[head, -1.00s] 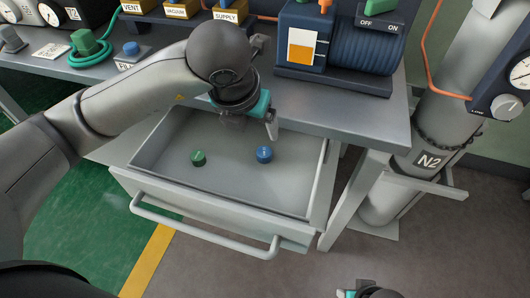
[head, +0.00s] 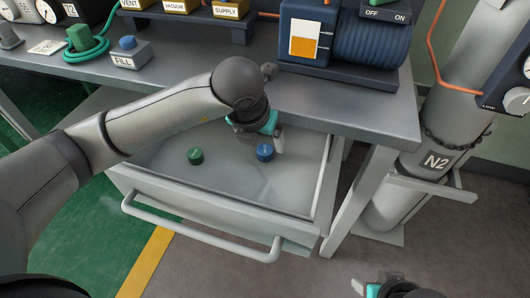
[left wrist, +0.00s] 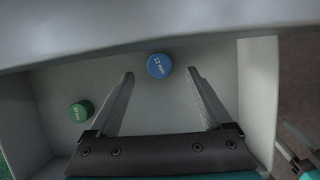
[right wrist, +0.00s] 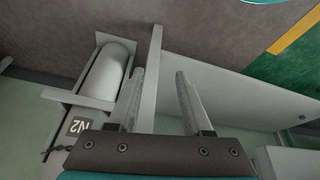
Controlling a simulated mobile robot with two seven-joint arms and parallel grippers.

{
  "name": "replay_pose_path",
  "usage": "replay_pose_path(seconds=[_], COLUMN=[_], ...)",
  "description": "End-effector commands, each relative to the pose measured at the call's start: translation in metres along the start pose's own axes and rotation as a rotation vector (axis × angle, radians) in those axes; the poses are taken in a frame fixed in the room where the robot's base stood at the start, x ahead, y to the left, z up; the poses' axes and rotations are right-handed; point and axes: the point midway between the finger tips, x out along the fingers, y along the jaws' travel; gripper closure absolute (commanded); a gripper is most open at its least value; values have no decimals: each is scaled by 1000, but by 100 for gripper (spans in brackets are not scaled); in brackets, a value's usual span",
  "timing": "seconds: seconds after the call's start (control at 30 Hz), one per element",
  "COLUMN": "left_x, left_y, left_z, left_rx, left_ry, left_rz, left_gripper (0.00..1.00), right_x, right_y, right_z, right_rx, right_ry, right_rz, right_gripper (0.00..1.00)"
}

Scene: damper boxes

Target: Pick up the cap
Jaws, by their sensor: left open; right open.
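Two caps lie in the open drawer (head: 225,187). The blue cap (head: 265,152) is on the right and the green cap (head: 195,156) is on the left. In the left wrist view the blue cap (left wrist: 159,66), marked "12 mm", lies just beyond and between my open fingertips; the green cap (left wrist: 80,111) lies outside the left finger. My left gripper (head: 264,143) is open and empty, low over the drawer at the blue cap. My right gripper (right wrist: 160,76) is open and empty; in the head view it shows at the bottom edge, away from the drawer.
The bench top (head: 190,70) overhangs the back of the drawer, close to my left arm. A drawer handle (head: 200,232) runs along the front. The N2 cylinder (head: 400,190) stands to the right. A FILL button box (head: 130,54) sits on the bench.

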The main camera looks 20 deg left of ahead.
Motion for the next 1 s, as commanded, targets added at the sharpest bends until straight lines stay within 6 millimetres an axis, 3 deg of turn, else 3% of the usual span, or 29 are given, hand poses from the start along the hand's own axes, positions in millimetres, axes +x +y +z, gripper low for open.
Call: replay_pose_path(seconds=[0.23, 0.6, 0.93, 1.0], left_x=[28, 46, 47, 47], left_y=[1, 0, 0, 0], left_z=[-4, -3, -2, -2], left_rx=[-2, 1, 0, 0], left_ry=[2, 1, 1, 1], left_rz=[1, -1, -1, -1], left_gripper=[17, 17, 17, 24], right_x=[-22, -8, -7, -7], right_y=[-2, -20, -22, -22], right_z=[-10, -32, -34, -34], right_rx=[-2, -17, -18, -18], right_ry=[67, 231, 250, 249], right_rz=[-4, -49, -54, -54], right_gripper=[50, 50, 50, 50])
